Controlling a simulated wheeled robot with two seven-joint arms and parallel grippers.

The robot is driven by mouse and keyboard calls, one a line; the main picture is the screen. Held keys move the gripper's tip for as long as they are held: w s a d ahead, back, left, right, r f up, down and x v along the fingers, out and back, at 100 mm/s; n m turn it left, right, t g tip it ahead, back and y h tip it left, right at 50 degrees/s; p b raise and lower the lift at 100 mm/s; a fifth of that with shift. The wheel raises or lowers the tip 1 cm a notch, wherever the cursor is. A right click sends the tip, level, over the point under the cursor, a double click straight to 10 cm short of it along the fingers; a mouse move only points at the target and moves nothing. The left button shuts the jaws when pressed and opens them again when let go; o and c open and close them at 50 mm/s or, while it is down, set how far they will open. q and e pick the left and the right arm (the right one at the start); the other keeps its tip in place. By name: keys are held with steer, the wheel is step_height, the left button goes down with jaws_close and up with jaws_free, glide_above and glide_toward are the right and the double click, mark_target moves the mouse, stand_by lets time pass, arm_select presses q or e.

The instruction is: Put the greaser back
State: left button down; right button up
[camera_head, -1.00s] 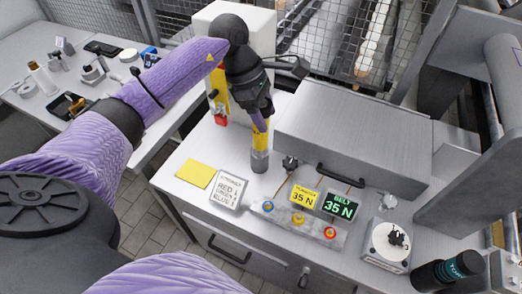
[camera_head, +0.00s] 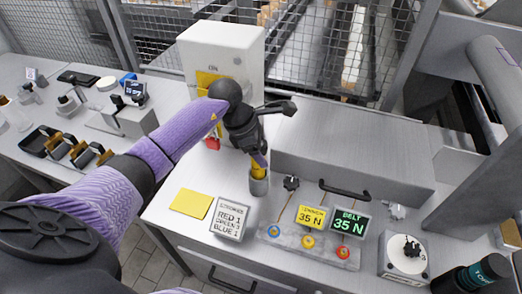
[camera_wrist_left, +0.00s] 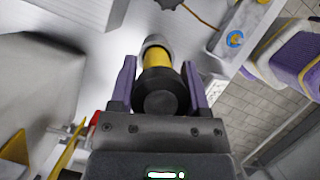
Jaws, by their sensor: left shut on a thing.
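The greaser (camera_wrist_left: 158,66) is a yellow cylinder with a black end, held between the purple fingers of my left gripper (camera_wrist_left: 158,85). My left gripper (camera_head: 256,152) is shut on it over the bench in the head view, with the yellow part (camera_head: 258,168) showing below the fingers. A grey cylindrical piece (camera_head: 259,187) surrounds or ends its lower part, near the bench top. I cannot tell whether this is a holder or part of the greaser. My right gripper is not in view.
A yellow note (camera_head: 190,203) and a printed card (camera_head: 230,218) lie left of the grey piece. A panel with knobs and two displays (camera_head: 310,245) is at its right front. A white box (camera_head: 222,45) stands behind.

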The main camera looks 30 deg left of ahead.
arm_select(q)
steer(key=shift+f, duration=0.2)
steer(key=shift+c, duration=0.3)
jaws_free()
steer(key=shift+r, duration=0.1)
steer(key=shift+r, duration=0.35)
steer(key=p+v, duration=0.2)
steer(key=v, duration=0.9)
steer(key=shift+r, duration=0.3)
steer(key=shift+s+a, duration=0.15)
